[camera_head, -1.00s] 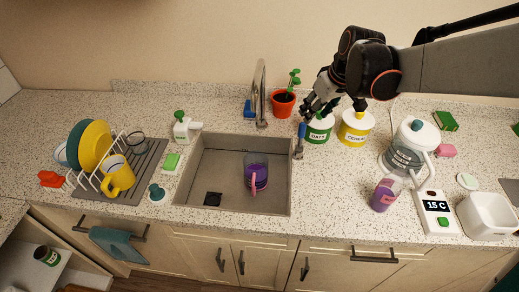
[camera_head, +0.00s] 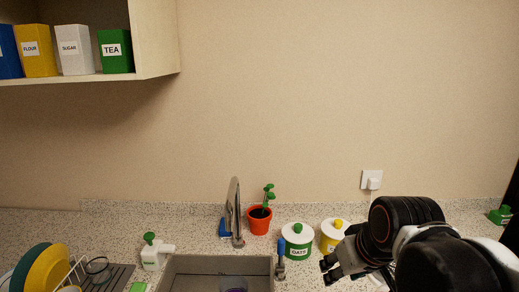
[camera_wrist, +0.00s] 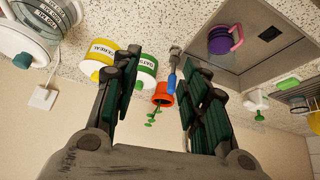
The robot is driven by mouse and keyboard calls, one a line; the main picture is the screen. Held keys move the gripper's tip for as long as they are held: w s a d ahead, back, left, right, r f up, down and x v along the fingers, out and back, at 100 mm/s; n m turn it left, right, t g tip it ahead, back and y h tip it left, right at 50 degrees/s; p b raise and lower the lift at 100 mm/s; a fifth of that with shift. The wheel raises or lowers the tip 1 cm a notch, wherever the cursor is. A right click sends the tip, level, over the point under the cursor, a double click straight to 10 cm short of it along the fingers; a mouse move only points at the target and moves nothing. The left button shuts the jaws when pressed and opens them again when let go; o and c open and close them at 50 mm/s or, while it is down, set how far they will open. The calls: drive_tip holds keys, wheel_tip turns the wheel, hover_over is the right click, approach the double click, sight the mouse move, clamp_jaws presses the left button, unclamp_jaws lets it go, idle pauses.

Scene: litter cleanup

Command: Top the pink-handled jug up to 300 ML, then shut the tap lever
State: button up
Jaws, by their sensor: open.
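The pink-handled jug (camera_wrist: 222,38) sits in the sink in the wrist view, with purple showing in its body and its pink handle (camera_wrist: 238,33). The tap spout (camera_head: 235,208) stands behind the sink. No stream is visible. My gripper (camera_head: 327,269) is open and empty, right of the lever and apart from it.
A potted plant (camera_head: 259,220), an oats canister (camera_head: 297,243) and a yellow-banded canister (camera_head: 332,236) stand behind and beside the lever. A soap dispenser (camera_head: 153,254) and dish rack (camera_head: 75,275) are left of the sink (camera_head: 190,266). A shelf (camera_head: 150,40) hangs upper left.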

drive_tip(key=s+d+f+m+t+b, duration=0.1)
drive_tip(key=s+f, duration=0.3)
drive_tip(key=s, duration=0.4)
drive_tip(key=shift+d+f+m+h, duration=0.15)
drive_tip(key=shift+d+m+h, duration=0.35)
drive_tip(key=shift+d, duration=0.4)
